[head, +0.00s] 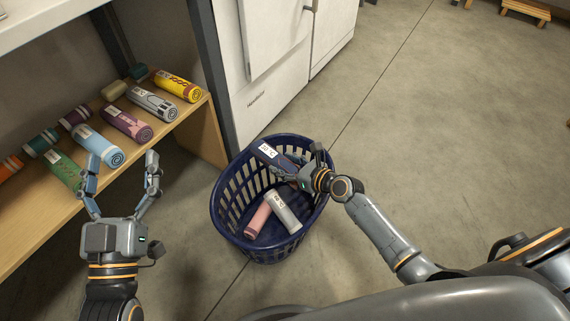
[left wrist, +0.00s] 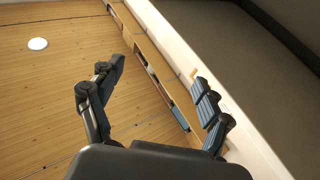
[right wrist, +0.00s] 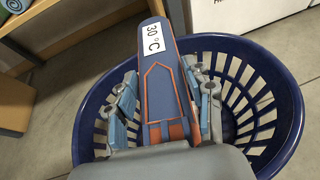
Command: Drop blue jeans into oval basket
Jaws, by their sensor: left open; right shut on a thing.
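The blue jeans are a dark blue roll (head: 268,154) with orange stitching and a white "30°C" label, also in the right wrist view (right wrist: 158,72). My right gripper (head: 296,170) is shut on the jeans and holds them over the oval basket's opening. The oval basket (head: 226,213) is navy with slotted walls and stands on the floor; its rim also shows in the right wrist view (right wrist: 283,95). My left gripper (head: 122,162) is open and empty in front of the shelf. In the left wrist view its fingers (left wrist: 158,75) are spread apart.
A pink roll (head: 258,219) and a grey roll (head: 283,211) lie in the basket. A wooden shelf (head: 40,222) at the left holds several rolled cloths, including a yellow one (head: 178,86). A white appliance (head: 275,90) stands behind.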

